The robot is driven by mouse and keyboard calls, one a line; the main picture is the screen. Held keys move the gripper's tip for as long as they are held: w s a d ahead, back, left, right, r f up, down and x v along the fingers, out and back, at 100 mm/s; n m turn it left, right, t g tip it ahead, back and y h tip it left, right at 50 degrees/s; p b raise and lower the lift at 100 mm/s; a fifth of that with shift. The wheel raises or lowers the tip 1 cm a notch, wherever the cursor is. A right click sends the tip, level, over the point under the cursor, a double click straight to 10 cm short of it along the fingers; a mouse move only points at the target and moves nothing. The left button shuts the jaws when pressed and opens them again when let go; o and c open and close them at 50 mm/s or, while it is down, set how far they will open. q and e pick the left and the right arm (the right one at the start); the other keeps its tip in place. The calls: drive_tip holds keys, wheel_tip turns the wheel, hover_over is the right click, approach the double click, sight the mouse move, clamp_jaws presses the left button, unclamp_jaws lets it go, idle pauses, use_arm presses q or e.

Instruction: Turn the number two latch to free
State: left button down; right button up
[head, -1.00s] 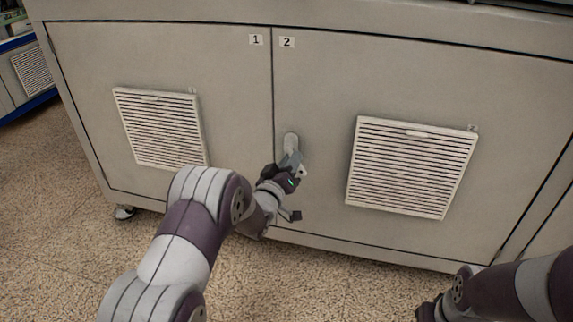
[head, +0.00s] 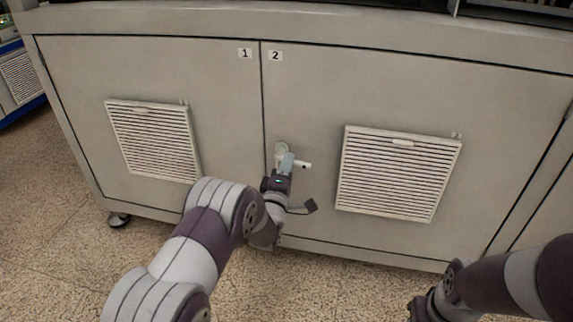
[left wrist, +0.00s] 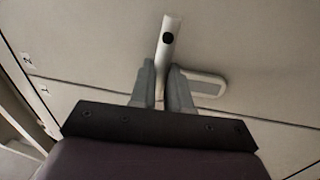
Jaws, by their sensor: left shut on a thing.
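The number two latch is on the left edge of the door (head: 310,90) labelled 2. My left gripper is shut on the lever. In the left wrist view the lever (left wrist: 168,38), with a dark hole in its end, stands between the two grey fingers (left wrist: 160,85), and the base plate (left wrist: 203,84) shows at right behind them. Part of the right arm shows at the lower right; its gripper is out of frame.
The door (head: 80,70) labelled 1 is shut on the left, beside the seam. A slatted vent (head: 398,173) is on door 2, right of the latch, and another vent (head: 153,140) is on door 1. The speckled floor (head: 60,250) in front is clear.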

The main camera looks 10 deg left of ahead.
use_arm(q)
drive_tip(key=shift+r+n, duration=0.15)
drive_tip(key=shift+n, duration=0.85)
drive_tip(key=c, duration=1.1)
unclamp_jaws()
drive_tip(key=shift+s, duration=0.1)
drive_tip(key=s+f+p, duration=0.2)
drive_tip(key=s+p, duration=0.3)
drive_tip(key=s, duration=0.7)
drive_tip(key=shift+s+a+f, duration=0.15)
drive_tip(key=shift+f, duration=0.1)
